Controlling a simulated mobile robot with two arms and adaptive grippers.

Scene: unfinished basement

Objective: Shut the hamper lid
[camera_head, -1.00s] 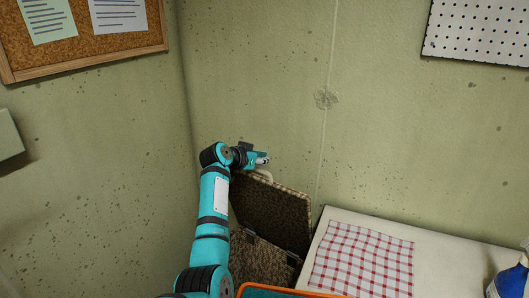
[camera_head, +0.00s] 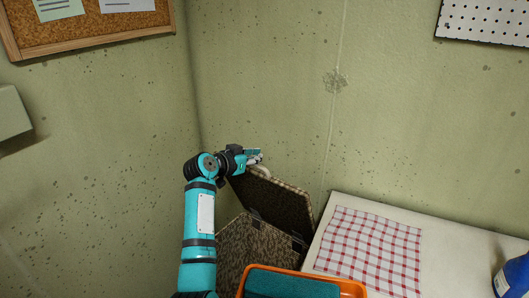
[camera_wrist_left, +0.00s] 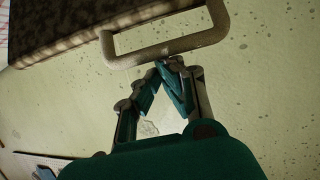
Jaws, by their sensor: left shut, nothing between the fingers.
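The hamper (camera_head: 245,248) stands in the corner with its woven lid (camera_head: 275,203) raised and leaning up, hinged on the side by the table. The lid's pale loop handle (camera_head: 262,172) is at its upper edge. My left gripper (camera_head: 257,157) is beside the handle at the lid's top. In the left wrist view the handle (camera_wrist_left: 168,50) and the lid's edge (camera_wrist_left: 85,30) lie just beyond my fingertips (camera_wrist_left: 165,65). The fingers are shut with nothing between them; whether they touch the handle I cannot tell. My right gripper is not in view.
A white table (camera_head: 460,250) with a red checked cloth (camera_head: 370,250) stands right of the hamper. A blue bottle (camera_head: 514,277) is at its right. An orange-rimmed bin (camera_head: 350,287) is in front. Walls close in behind.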

